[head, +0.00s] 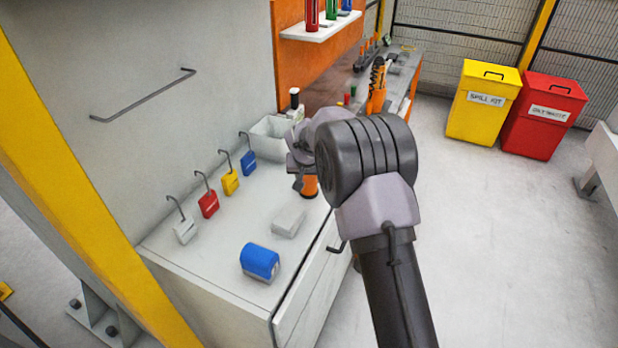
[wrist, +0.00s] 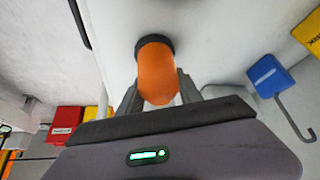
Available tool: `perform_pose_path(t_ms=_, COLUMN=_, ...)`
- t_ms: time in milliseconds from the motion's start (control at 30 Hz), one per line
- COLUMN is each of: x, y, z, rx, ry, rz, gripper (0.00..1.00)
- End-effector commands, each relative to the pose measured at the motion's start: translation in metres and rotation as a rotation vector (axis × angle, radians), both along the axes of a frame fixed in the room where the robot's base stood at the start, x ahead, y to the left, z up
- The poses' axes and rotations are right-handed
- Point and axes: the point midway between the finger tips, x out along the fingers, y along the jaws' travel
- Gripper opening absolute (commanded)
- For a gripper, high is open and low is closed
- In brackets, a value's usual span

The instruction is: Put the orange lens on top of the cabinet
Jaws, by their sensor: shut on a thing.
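The orange lens (head: 310,186), a rounded orange dome with a dark base ring, is at the right edge of the cabinet top in the head view. In the wrist view the orange lens (wrist: 157,76) sits between the two fingers. My gripper (head: 303,176) is shut on it, and my arm hides part of it in the head view. The white cabinet (head: 212,262) has a flat top; its surface lies close below the lens. I cannot tell whether the lens touches it.
Yellow (head: 484,103) and red (head: 543,117) waste bins stand on the floor.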

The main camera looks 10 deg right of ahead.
Motion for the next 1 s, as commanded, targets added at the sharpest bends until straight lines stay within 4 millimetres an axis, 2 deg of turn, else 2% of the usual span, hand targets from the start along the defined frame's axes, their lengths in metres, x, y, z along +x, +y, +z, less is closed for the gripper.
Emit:
perform_pose_path(t_ms=67, x=0.0, y=0.0, z=-0.004, rx=0.0, ry=0.0, rz=0.0, gripper=0.0)
perform_pose_path(t_ms=100, x=0.0, y=0.0, z=-0.003, rx=0.0, ry=0.0, rz=0.0, gripper=0.5)
perform_pose_path(t_ms=167, x=0.0, y=0.0, z=-0.002, rx=0.0, ry=0.001, rz=0.0, gripper=0.62)
perform_pose_path(t_ms=467, x=0.0, y=0.0, z=-0.001, rx=0.0, ry=0.001, rz=0.0, gripper=0.64)
perform_pose_path(t_ms=567, x=-0.002, y=0.001, z=0.009, rx=0.0, ry=-0.001, rz=0.0, gripper=0.64)
perform_pose_path(t_ms=800, x=-0.035, y=0.009, z=0.069, rx=0.001, ry=-0.002, rz=0.0, gripper=0.64)
perform_pose_path(t_ms=1000, x=-0.054, y=0.014, z=0.1, rx=0.0, ry=0.0, rz=-0.001, gripper=0.64)
